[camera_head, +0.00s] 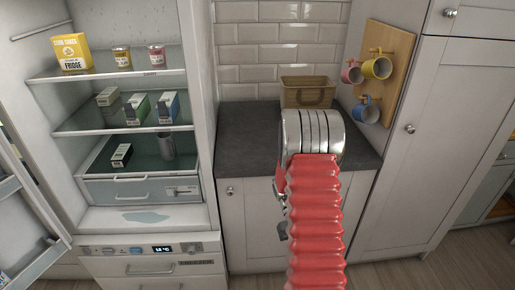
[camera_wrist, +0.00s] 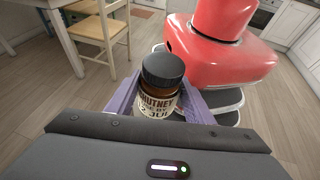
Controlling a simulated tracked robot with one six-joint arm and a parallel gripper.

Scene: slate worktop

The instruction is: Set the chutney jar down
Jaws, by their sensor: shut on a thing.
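The jar's lower part is hidden behind the gripper body. In the head view I cannot make out the jar; my red and silver arm covers the middle, in front of the slate worktop (camera_head: 240,135).
A wicker basket (camera_head: 308,92) stands at the back of the worktop. Mugs (camera_head: 377,68) hang on a wooden board at right. The open fridge (camera_head: 125,200) at left holds cartons and jars on its shelves. The worktop's left part is clear. The wrist view shows a wooden chair (camera_wrist: 100,30).

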